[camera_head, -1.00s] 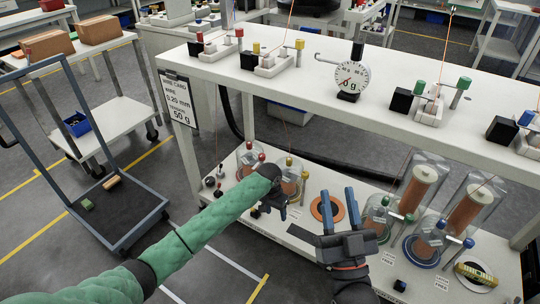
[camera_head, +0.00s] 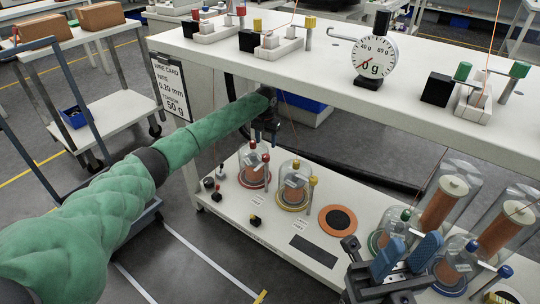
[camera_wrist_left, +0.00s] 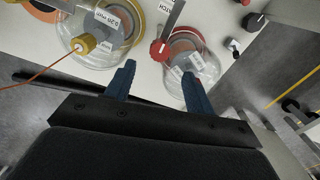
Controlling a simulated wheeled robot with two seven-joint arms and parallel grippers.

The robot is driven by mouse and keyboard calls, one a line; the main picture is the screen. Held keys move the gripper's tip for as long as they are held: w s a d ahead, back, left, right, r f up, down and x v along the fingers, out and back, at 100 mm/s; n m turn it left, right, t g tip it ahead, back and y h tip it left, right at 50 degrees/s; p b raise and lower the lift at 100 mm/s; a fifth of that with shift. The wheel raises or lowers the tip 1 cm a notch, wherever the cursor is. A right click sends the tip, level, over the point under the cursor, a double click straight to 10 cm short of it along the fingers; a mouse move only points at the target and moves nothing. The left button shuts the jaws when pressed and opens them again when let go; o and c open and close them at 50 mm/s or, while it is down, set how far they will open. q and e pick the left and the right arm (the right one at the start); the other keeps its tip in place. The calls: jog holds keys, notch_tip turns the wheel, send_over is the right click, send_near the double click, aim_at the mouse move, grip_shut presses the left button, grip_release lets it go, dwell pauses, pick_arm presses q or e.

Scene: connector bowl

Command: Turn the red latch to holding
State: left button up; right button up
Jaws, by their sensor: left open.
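The red latch shows in the left wrist view as a red knob (camera_wrist_left: 158,50) with a grey lever running up from it, beside a clear dome (camera_wrist_left: 185,50) with a spool. In the head view the red-knobbed station (camera_head: 253,170) stands at the left of the lower shelf. My left gripper (camera_head: 268,128) is above that station, partly hidden by its own arm. In the left wrist view its fingers (camera_wrist_left: 158,72) are open and empty, with the red knob just beyond and between the tips. My right gripper (camera_head: 405,256) is open and empty at the lower right, in front of the shelf.
A yellow-knobbed station (camera_head: 294,187) stands right beside the red one; its yellow knob (camera_wrist_left: 83,44) is left of my left fingers. An orange disc (camera_head: 338,220) and taller domed spools (camera_head: 440,205) lie further right.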

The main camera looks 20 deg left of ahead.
aim_at(266, 155)
pick_arm(q)
jog(key=shift+f+b, duration=1)
jog(key=shift+f, duration=2.8)
jog(key=shift+c, duration=0.4)
grip_shut()
